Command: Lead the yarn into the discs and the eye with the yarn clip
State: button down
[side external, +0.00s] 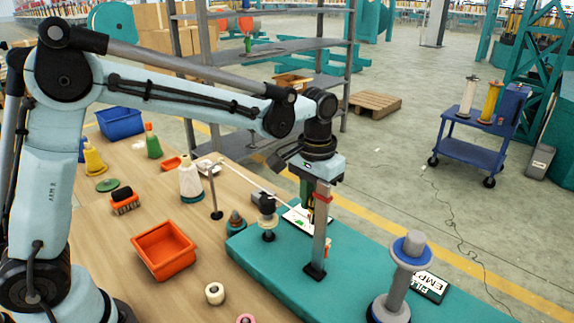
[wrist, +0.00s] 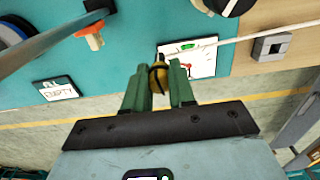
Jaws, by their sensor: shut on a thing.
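My gripper (wrist: 157,88) has green fingers shut on the brass-coloured yarn clip (wrist: 159,76). In the side view my gripper (side external: 307,203) points down over the teal bench, behind a grey upright post (side external: 319,235). White yarn (wrist: 245,37) runs from the clip to the right in the wrist view. In the side view the yarn (side external: 245,178) slopes up left to the top of a thin stand (side external: 214,190) near the white yarn cone (side external: 190,180). A dark-topped unit (side external: 267,203), possibly the disc tensioner, stands left of my gripper. I cannot clearly make out the eye.
A gauge card (wrist: 197,63) lies under the yarn near the clip. A bobbin on a spindle (side external: 403,270) and a label card (side external: 430,286) are at the bench's right. An orange tray (side external: 163,250) sits on the wooden table. The grey post stands close to my gripper.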

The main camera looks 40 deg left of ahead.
jog(key=shift+s+f, duration=0.15)
jog(key=shift+f, duration=0.45)
jog(key=shift+s+r, duration=0.1)
jog(key=shift+s, duration=1.85)
jog(key=shift+s, duration=0.1)
jog(key=shift+w+r, duration=0.25)
jog(key=shift+w, duration=0.8)
jog(key=shift+w+r, duration=0.25)
jog(key=shift+w, duration=0.8)
jog(key=w+d+r+m, duration=0.2)
jog(key=d+r+m, duration=0.2)
jog(key=d, duration=0.9)
notch_tip(320, 180, up, 3)
jog(key=shift+d+f+m, duration=0.15)
jog(key=shift+f+m, duration=0.05)
jog(key=shift+m, duration=0.1)
